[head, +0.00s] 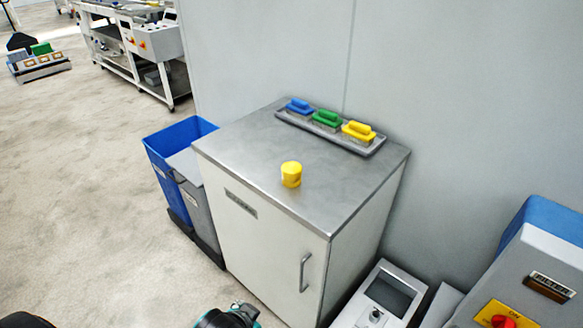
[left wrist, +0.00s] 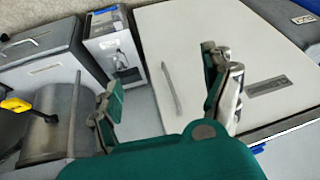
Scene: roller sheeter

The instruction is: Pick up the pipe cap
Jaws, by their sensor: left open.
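The yellow pipe cap (head: 291,174) stands on the grey metal top of a white cabinet (head: 263,235), near its front edge. It looks like a short cylinder with a faceted top. I cannot make it out in the left wrist view. My left gripper (left wrist: 161,72) is open, with nothing between its fingers, and points toward the cabinet door. In the head view only a dark and teal part of it (head: 230,316) shows at the bottom edge, in front of the cabinet and lower in the picture than the cap. My right gripper is not in view.
A grey tray (head: 366,152) with blue, green and yellow handled brushes lies at the back of the cabinet top. Blue (head: 160,150) and grey (head: 200,212) bins stand left of the cabinet. A door handle (head: 305,272) sticks out in front. Machines stand at the right. The top around the cap is clear.

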